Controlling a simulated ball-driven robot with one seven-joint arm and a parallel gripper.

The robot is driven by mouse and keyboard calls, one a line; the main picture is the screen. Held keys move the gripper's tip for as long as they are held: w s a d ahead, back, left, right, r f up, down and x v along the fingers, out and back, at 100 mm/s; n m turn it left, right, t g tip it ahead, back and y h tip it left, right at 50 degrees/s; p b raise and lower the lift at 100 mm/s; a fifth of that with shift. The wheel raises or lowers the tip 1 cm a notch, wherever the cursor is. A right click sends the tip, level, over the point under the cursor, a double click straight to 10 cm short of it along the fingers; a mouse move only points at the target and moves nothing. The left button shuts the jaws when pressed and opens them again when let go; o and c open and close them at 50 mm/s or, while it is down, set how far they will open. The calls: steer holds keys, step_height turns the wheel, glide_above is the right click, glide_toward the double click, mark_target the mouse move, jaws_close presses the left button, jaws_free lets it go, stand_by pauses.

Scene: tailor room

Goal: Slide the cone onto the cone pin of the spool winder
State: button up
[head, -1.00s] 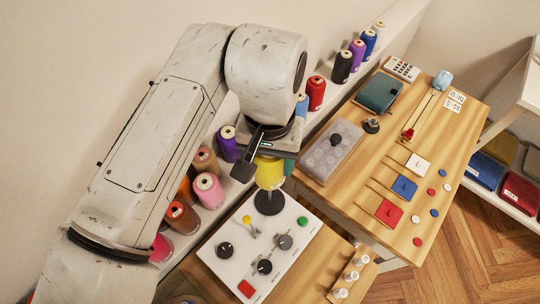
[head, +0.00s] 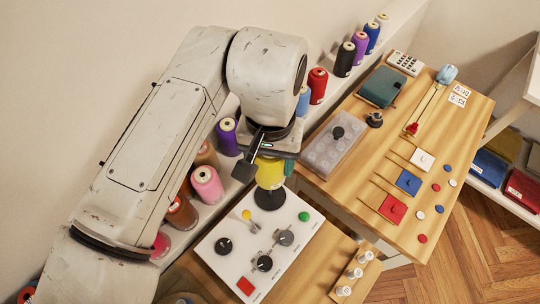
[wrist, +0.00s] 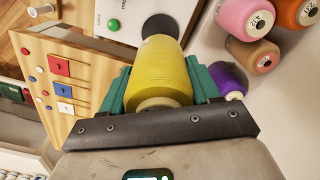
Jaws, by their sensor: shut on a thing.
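My gripper (wrist: 160,88) is shut on the yellow cone (wrist: 160,62), with a teal finger on each side of it. In the head view the cone (head: 270,176) shows below my wrist, upright or nearly so, its upper part hidden. The black round base (head: 270,199) of the cone pin is right under the cone, at the back end of the white spool winder (head: 228,245). The base (wrist: 160,25) also shows past the cone's far end in the wrist view. The pin is hidden, and I cannot tell whether it is inside the cone or whether cone and base touch.
Pink (head: 207,186), purple (head: 228,136) and other thread cones stand close on the shelf to the left. The winder's top carries knobs, a yellow-tipped lever and a red button (head: 245,286). A wooden table (head: 440,130) with a clear box (head: 335,148) lies right.

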steer(key=shift+f+b, duration=0.45)
steer(key=shift+f, duration=1)
steer(key=shift+f+b, duration=1.5)
steer(key=shift+f, duration=1.75)
steer(key=o, duration=1.2)
steer(key=shift+o, duration=0.2)
steer(key=shift+r, duration=0.1)
step_height(320, 180, up, 11)
steer(key=shift+f, duration=0.2)
